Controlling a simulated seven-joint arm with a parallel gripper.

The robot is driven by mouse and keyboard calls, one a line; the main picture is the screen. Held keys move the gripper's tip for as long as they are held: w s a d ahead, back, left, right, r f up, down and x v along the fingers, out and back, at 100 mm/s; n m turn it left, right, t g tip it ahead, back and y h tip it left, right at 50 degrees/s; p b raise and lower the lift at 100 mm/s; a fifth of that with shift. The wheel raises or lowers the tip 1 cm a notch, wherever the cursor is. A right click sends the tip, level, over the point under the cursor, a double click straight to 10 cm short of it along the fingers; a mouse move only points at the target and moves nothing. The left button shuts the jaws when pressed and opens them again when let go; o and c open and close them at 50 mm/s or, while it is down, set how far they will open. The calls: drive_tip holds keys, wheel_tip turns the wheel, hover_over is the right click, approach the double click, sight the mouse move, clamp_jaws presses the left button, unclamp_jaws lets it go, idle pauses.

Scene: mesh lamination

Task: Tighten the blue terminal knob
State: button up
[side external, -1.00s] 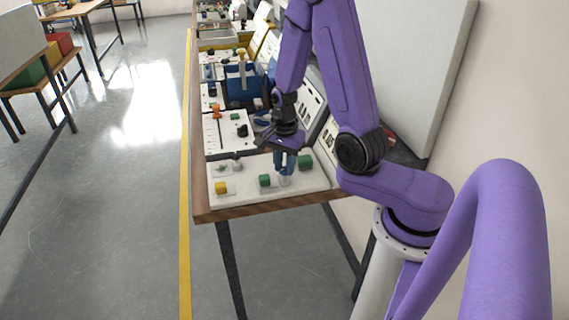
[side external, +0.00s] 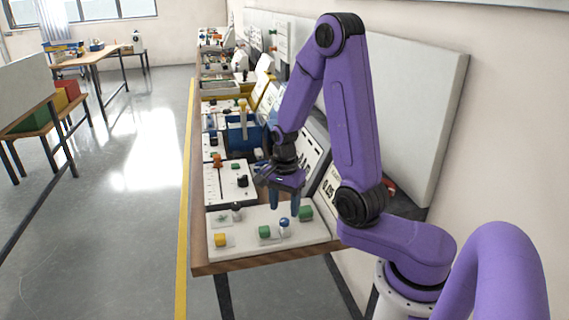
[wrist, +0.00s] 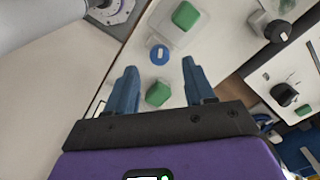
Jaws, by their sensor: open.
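The blue terminal knob (side external: 284,223) is a small round knob with a pale mark on top, standing on the white board (side external: 245,246) at the near end of the bench. In the wrist view the blue knob (wrist: 159,55) lies ahead of and roughly between the fingertips. My gripper (side external: 284,209) points down above the board, fingers spread, with nothing between the tips. In the wrist view my gripper (wrist: 159,68) is open, with a finger on each side. It appears clear of the knob.
On the same board are a green block (side external: 264,232), another green block (side external: 306,213), a yellow block (side external: 221,240) and a dark knob (side external: 236,211). A blue bin (side external: 240,132) and more panels stand farther back. A tilted display (side external: 325,190) is at the right.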

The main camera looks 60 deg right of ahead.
sight(284, 220)
wheel_tip(284, 220, up, 14)
drive_tip(key=shift+f, duration=0.15)
idle(0.3)
drive_tip(key=shift+a, duration=0.1)
drive_tip(key=s+a+f+n, duration=0.2)
drive_tip(key=s+a+n, duration=0.2)
drive_tip(key=a+n, duration=0.85)
drive_tip(key=s+f+n, duration=0.1)
drive_tip(key=s+n, duration=1.3)
drive_tip(key=n, duration=0.3)
drive_tip(key=shift+s+a+f+n, duration=0.35)
drive_tip(key=shift+a+f, duration=0.05)
drive_tip(key=shift+a, duration=0.05)
